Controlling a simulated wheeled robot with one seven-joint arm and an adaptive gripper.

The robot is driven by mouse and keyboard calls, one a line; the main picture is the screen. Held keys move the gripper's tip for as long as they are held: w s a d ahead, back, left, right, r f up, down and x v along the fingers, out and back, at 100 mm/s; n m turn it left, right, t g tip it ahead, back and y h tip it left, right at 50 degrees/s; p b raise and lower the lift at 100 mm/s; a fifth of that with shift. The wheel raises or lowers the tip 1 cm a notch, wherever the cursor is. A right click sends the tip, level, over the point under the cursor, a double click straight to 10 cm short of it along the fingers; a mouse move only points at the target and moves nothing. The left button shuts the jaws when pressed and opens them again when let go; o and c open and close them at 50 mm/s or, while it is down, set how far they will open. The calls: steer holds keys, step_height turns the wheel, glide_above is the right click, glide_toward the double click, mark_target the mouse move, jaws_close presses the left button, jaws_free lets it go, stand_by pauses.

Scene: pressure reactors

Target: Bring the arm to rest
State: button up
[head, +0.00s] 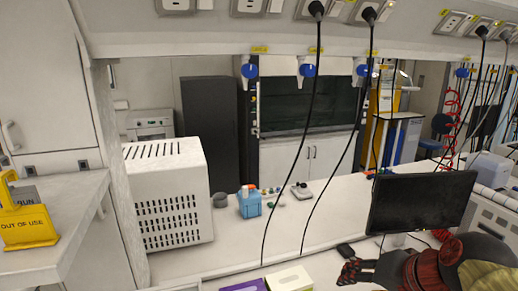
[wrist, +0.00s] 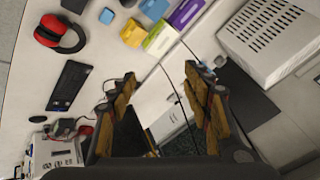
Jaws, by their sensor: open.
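My gripper (wrist: 160,72) shows in the wrist view with its two fingers spread wide apart. The fingers have worn yellow-brown pads and dark backs. Nothing is held between them; a pale bench edge and a thin dark cable show in the gap behind. In the head view a dark, red and yellow-green shape fills the lower right corner; I cannot tell for certain whether it is my arm.
A vented white box (head: 168,195), blue container (head: 249,201) and monitor (head: 420,203) stand on the bench. Black cables (head: 312,110) hang from overhead sockets. A yellow out-of-use sign (head: 28,224) is at left. Red ear defenders (wrist: 60,33) and a keyboard (wrist: 72,87) lie on the bench.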

steer(key=s+f+n+b, duration=0.2)
steer(key=s+f+b, duration=0.1)
steer(key=f, duration=0.4)
steer(key=s+a+f+n+g+h+b, duration=0.1)
steer(key=s+f+n+b, duration=0.1)
steer(key=s+f+b, duration=0.2)
steer(key=s+a+f+n+h+b, duration=0.1)
steer(key=s+f+b, duration=0.3)
steer(key=f, duration=0.5)
steer(key=shift+s+a+f+n+g, duration=0.3)
steer(key=shift+s+n+g, duration=0.1)
steer(key=shift+n, duration=0.1)
steer(key=shift+c, duration=0.3)
